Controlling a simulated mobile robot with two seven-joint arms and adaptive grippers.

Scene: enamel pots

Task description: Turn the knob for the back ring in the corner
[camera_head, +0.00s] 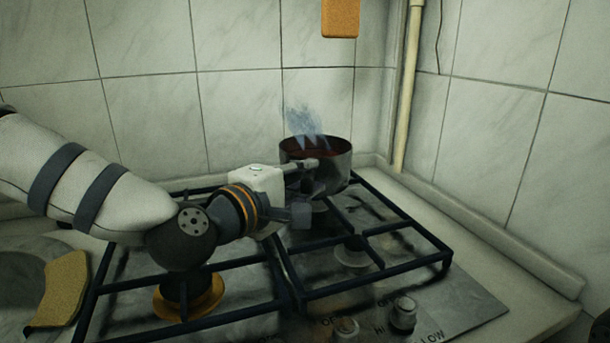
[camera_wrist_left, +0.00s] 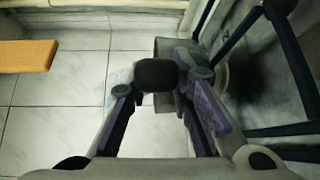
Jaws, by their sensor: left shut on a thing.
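A metal pot (camera_head: 332,169) with dark red contents sits over the back ring in the corner; bluish wisps rise above it. My left gripper (camera_head: 308,180) is at the pot's front left, shut on the pot's dark handle. In the left wrist view the rounded end of the handle (camera_wrist_left: 157,75) lies between the fingers, with part of the pot (camera_wrist_left: 172,50) behind it. Two knobs show at the front of the hob: a right knob (camera_head: 404,313) and a lower knob (camera_head: 345,330), with partly readable OFF, HI and LOW marks. My right gripper is not in view.
Black grates (camera_head: 372,271) cover the hob. A front right burner (camera_head: 352,252) and a brass-coloured left burner (camera_head: 190,298) are bare of pots. A yellowish cloth-like piece (camera_head: 58,290) lies at left. A pipe (camera_head: 408,85) and tiled walls close the corner. An orange board (camera_head: 340,18) hangs above.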

